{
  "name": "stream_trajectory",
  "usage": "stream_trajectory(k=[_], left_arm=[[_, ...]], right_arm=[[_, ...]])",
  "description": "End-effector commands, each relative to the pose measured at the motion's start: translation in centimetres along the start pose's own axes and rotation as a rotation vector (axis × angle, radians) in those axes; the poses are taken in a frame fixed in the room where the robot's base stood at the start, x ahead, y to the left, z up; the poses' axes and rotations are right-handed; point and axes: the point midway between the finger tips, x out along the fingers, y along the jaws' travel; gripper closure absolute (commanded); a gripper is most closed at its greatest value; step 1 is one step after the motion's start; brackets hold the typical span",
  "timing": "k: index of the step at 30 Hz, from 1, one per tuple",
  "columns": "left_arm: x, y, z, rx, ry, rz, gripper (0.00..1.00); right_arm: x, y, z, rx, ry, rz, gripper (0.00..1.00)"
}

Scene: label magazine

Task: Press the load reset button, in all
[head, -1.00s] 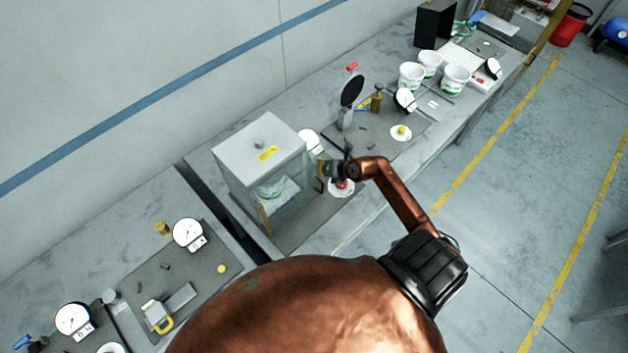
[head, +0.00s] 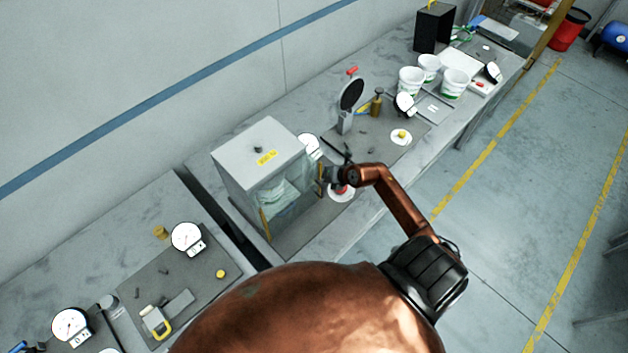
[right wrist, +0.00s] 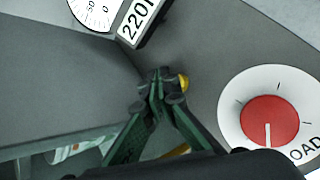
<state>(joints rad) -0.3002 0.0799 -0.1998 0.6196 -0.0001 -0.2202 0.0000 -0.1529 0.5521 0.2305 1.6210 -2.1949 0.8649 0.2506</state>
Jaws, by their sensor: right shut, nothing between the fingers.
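My right gripper (right wrist: 160,85) is shut and empty. In the right wrist view its fingertips are in front of a small yellow round part (right wrist: 183,83), which they partly hide; I cannot tell whether they touch it. A red knob (right wrist: 270,122) on a white dial plate (right wrist: 236,92) lettered "OAD", cut off at the frame edge, lies to the right of the fingers. In the head view the right gripper (head: 328,174) is beside a cabinet (head: 232,190), and the red knob (head: 340,188) shows just below it. No part clearly labelled load reset button is legible. My left gripper is not in view.
The cabinet with clear panels stands close left of the gripper. A round gauge (right wrist: 97,10) with a "220" label (right wrist: 140,20) is above the fingers. Buckets (head: 411,79) and other stations fill the bench farther right. The floor aisle is clear.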

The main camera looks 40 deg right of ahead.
Motion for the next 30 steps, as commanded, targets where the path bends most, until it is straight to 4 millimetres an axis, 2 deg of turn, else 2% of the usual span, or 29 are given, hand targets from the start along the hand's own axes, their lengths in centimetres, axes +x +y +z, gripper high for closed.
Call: stream_trajectory(k=[30], left_arm=[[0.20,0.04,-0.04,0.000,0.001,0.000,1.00]], right_arm=[[0.57,-0.43,-0.42,0.000,-0.001,0.000,1.00]])
